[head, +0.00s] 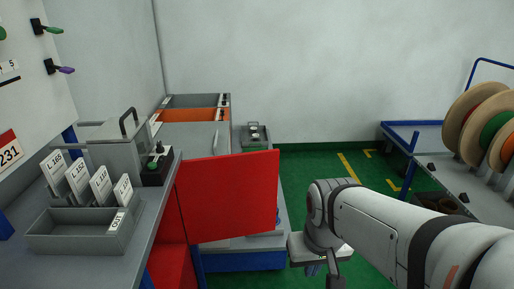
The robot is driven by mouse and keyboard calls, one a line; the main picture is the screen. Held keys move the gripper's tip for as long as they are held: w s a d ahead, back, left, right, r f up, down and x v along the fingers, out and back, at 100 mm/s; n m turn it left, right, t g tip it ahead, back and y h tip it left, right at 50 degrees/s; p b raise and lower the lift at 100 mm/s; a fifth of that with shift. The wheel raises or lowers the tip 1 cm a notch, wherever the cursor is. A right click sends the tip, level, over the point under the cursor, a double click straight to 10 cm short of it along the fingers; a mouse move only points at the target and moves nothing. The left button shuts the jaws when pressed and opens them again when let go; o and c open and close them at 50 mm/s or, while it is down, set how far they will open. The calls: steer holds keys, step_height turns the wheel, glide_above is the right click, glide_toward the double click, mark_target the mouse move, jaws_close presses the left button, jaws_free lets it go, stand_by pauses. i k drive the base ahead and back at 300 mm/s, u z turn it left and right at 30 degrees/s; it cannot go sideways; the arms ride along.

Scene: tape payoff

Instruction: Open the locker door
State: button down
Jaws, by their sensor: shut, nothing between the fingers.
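The red locker door (232,198) stands swung out from the side of the grey counter, its broad face toward me. Red surfaces of the locker (172,268) show below the counter edge, left of the door. The locker's inside is mostly out of view. My gripper (334,280) is at the bottom of the picture, to the right of the door's free edge and apart from it in the picture. It is shut and empty, with its fingertips partly cut off by the frame edge.
Behind the door stands a grey unit with an orange band (190,115). A spool rack (440,150) is at right. Green floor (315,163) is clear between.

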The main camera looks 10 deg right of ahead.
mark_target(221, 198)
steer(key=z, duration=2)
steer(key=i, duration=1.3)
steer(key=u, duration=2.7)
steer(key=i, duration=0.95)
steer(key=z, duration=0.15)
